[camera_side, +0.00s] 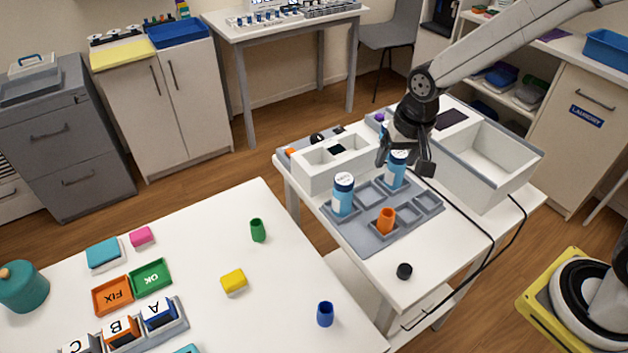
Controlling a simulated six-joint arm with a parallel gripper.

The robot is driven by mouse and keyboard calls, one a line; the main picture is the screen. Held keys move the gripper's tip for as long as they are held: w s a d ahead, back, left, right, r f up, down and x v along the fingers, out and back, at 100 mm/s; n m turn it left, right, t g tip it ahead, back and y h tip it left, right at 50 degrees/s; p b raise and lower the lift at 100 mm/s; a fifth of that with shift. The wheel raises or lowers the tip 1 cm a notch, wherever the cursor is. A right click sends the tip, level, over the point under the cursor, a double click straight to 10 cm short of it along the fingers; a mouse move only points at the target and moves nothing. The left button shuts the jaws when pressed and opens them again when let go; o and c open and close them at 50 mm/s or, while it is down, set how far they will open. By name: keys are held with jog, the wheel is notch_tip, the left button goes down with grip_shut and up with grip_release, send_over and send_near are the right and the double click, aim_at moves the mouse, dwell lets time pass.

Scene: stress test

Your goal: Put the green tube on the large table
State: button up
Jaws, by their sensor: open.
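A green tube (258,230) stands upright on the large white table (205,228), near that table's far right side. It is apart from the other things there. My gripper (405,165) is over the smaller table on the right, beside a blue bottle with a white cap (396,170) in the grey tray. The gripper is open; the small view does not show whether its fingers touch the bottle. The green tube is well to the left of the gripper.
A white bin (530,160) stands right of the gripper. A yellow block (233,280) and a blue tube (325,314) are on the large table. A gap separates the tables.

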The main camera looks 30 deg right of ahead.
jog(key=s+d+n, duration=0.4)
jog(key=s+d, duration=0.1)
jog(key=s, duration=0.5)
jog(key=shift+f+n+t, duration=0.3)
jog(key=shift+f, duration=0.1)
